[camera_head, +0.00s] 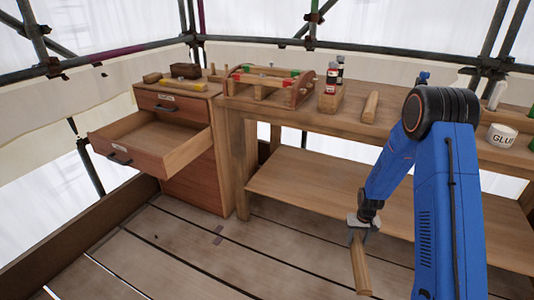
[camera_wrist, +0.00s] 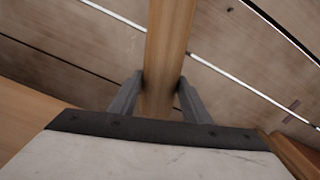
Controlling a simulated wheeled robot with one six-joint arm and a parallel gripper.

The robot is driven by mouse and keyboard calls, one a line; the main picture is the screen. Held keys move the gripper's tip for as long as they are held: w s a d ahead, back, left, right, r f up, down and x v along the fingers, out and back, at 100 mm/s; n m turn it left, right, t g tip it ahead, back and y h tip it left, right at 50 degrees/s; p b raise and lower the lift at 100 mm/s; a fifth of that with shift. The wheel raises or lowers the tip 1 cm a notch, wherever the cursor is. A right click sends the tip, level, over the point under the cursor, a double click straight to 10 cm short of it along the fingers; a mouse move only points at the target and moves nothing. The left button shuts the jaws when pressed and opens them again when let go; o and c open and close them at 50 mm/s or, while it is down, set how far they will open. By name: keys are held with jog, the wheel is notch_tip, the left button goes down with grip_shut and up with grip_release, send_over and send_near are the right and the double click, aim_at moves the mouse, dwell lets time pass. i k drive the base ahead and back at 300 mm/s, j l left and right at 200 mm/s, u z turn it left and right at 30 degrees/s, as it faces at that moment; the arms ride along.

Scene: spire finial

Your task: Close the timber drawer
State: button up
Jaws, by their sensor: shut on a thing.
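The timber drawer (camera_head: 151,142) is pulled well out of the left cabinet in the head view and looks empty. A dark handle (camera_head: 119,159) is on its front. My gripper (camera_head: 357,232) is low over the floor in front of the workbench, to the right of the drawer and well apart from it. It is shut on a wooden piece (camera_head: 360,265) that hangs downward. In the wrist view my gripper (camera_wrist: 161,88) has its two fingers on either side of this wooden piece (camera_wrist: 167,45).
The cabinet (camera_head: 193,188) has a shut upper drawer (camera_head: 172,104). The workbench (camera_head: 300,112) carries a tool caddy (camera_head: 268,87), bottles (camera_head: 332,80), a wooden block (camera_head: 371,106) and a glue tub (camera_head: 501,136). The plank floor (camera_head: 205,255) before the cabinet is clear.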

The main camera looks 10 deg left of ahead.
aim_at(152, 147)
jog(key=j+u, duration=0.35)
jog(key=i+j+u, duration=0.1)
jog(key=j+u, duration=0.25)
jog(key=i+j+u, duration=0.15)
jog(key=j+u, duration=0.15)
jog(key=j, duration=0.15)
